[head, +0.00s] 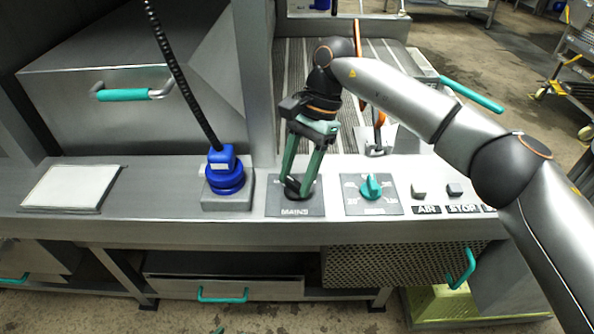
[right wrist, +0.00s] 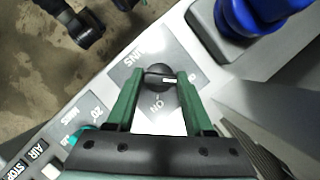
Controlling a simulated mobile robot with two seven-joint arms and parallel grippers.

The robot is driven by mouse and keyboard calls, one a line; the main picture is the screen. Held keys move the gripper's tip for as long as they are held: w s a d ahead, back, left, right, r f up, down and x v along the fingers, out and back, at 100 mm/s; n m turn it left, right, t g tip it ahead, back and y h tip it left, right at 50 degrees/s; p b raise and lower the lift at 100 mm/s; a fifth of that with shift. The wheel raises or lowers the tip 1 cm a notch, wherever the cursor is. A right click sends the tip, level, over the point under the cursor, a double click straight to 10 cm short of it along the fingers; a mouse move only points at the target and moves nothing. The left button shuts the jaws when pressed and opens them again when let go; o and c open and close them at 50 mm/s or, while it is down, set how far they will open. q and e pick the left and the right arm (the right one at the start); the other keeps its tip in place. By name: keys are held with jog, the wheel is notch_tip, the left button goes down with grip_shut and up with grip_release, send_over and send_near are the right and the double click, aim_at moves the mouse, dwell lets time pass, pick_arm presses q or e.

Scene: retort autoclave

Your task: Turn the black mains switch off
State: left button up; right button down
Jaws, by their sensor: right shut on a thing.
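The black mains switch (right wrist: 158,77) is a round knob with a white line, on a grey plate (head: 314,208) lettered MAINS. In the right wrist view its white line points right, toward the right-hand finger, and the word ON shows below the knob. A small mark shows just beyond that finger. My right gripper (head: 298,186) reaches down from above, its green fingers on either side of the knob. It is shut on the knob, which the fingertips partly hide in the head view. My left gripper is not in view.
A pale flat panel (head: 70,187) is at the far left.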

dwell(0.5)
jog(key=shift+c, duration=1.4)
grip_release()
jog(key=p+v, duration=0.3)
jog(key=v, duration=0.9)
jog(key=shift+r, duration=0.25)
